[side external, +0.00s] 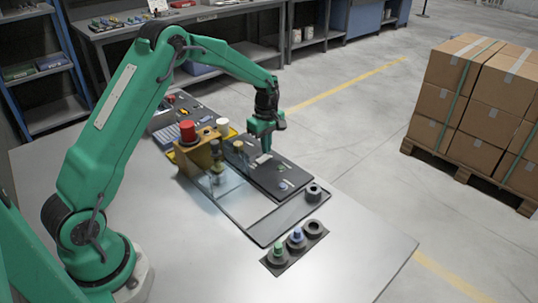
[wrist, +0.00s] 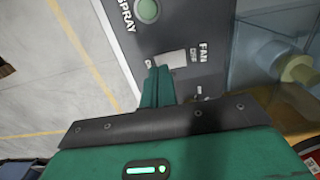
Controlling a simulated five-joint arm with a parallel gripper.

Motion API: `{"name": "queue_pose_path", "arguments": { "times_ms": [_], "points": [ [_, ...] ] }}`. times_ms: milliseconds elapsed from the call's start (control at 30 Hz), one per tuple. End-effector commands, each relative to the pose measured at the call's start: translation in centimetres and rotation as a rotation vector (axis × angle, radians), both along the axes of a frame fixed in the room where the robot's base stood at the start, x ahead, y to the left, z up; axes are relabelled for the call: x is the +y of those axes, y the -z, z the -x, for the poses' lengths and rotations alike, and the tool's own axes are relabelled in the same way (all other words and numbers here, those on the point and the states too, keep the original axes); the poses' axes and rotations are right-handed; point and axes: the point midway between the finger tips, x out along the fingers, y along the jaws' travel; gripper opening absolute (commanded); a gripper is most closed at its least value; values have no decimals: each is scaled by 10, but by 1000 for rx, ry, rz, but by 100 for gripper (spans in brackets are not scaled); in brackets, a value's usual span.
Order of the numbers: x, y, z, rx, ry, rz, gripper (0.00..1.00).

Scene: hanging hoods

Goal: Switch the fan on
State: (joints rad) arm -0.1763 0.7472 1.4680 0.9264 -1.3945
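The dark control panel (side external: 271,178) lies on the table and carries the fan switch. In the wrist view the panel (wrist: 207,22) bears the words SPRAY and FAN. A pale rocker-like plate (wrist: 172,60), the fan switch, sits beside the FAN label (wrist: 203,53). My gripper (wrist: 157,71) has its green fingers close together, shut, with nothing seen between them. Its tips are at the near edge of the pale plate and cover part of it; I cannot tell whether they touch. In the side view my gripper (side external: 264,148) points down over the panel's far end.
A round pale green button (wrist: 147,10) sits by the SPRAY label. A brass-coloured fixture with a red knob (side external: 188,131) stands left of the panel. Several knobbed pieces (side external: 297,238) stand at the front. The table's right front is clear.

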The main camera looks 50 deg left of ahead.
Motion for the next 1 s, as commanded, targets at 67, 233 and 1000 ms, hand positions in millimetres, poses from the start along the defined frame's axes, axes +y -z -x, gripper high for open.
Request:
{"name": "queue_pose_path", "arguments": {
  "times_ms": [67, 233, 1000],
  "points": [
    [0, 0, 0, 0, 0, 0, 0],
    [0, 1, 0, 0, 0, 0, 0],
    [0, 9, 0, 0, 0, 0, 0]
  ]
}}
